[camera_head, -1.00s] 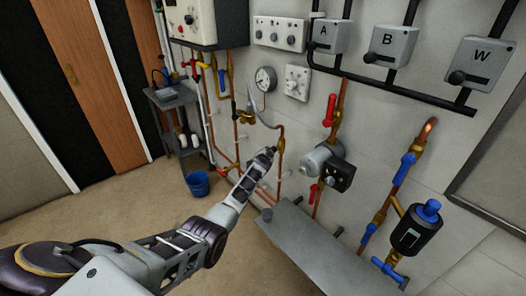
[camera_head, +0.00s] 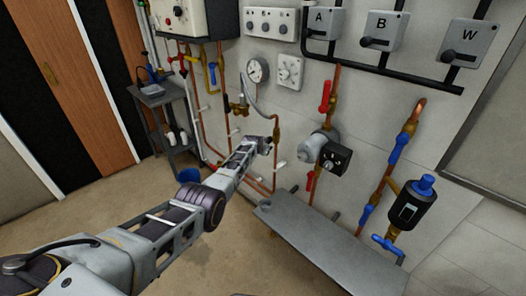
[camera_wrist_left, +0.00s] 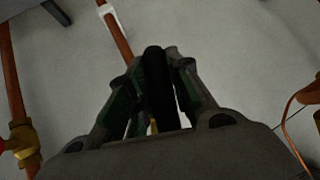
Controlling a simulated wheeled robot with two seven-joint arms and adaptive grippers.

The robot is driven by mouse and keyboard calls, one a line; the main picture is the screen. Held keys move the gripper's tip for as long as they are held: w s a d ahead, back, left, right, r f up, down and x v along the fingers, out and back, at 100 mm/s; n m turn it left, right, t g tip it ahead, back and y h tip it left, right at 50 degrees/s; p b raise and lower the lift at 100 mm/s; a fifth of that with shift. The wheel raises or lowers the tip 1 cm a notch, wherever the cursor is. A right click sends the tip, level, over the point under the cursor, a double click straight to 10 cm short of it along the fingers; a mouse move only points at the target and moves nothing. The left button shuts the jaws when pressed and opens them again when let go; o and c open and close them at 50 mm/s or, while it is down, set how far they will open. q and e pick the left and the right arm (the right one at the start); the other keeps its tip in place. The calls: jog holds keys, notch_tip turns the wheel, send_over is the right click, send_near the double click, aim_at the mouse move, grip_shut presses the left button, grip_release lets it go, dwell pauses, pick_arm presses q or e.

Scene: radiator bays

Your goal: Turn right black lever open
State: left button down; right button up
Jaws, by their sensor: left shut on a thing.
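My left gripper (camera_head: 266,146) reaches in from the left, low in front of the wall pipes. In the left wrist view the two fingers (camera_wrist_left: 158,92) are closed around a black upright handle (camera_wrist_left: 158,80), which looks like a black lever. A bit of brass shows under it between the fingers. In the head view the gripper mostly hides this handle, so its angle is hard to read. My right gripper is out of view.
Boxes A (camera_head: 323,20), B (camera_head: 383,28) and W (camera_head: 468,42) with black knobs hang above. A black-faced pump (camera_head: 333,157) is to the right. A grey bench (camera_head: 325,245) stands below, and a blue bucket (camera_head: 188,175) is at left.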

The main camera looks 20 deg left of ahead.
pick_arm(q)
jog(key=shift+s+d+f+n+h, duration=0.15)
jog(key=shift+d+n+h, duration=0.15)
jog(key=shift+h, duration=0.2)
jog(key=shift+s+d+g+h+b, duration=0.1)
jog(key=shift+d+g+h+b, duration=0.25)
jog(key=shift+b, duration=0.3)
jog(key=shift+s+d+n+g+h, duration=0.15)
jog(key=shift+n+g+h, duration=0.1)
jog(key=shift+n+h, duration=0.15)
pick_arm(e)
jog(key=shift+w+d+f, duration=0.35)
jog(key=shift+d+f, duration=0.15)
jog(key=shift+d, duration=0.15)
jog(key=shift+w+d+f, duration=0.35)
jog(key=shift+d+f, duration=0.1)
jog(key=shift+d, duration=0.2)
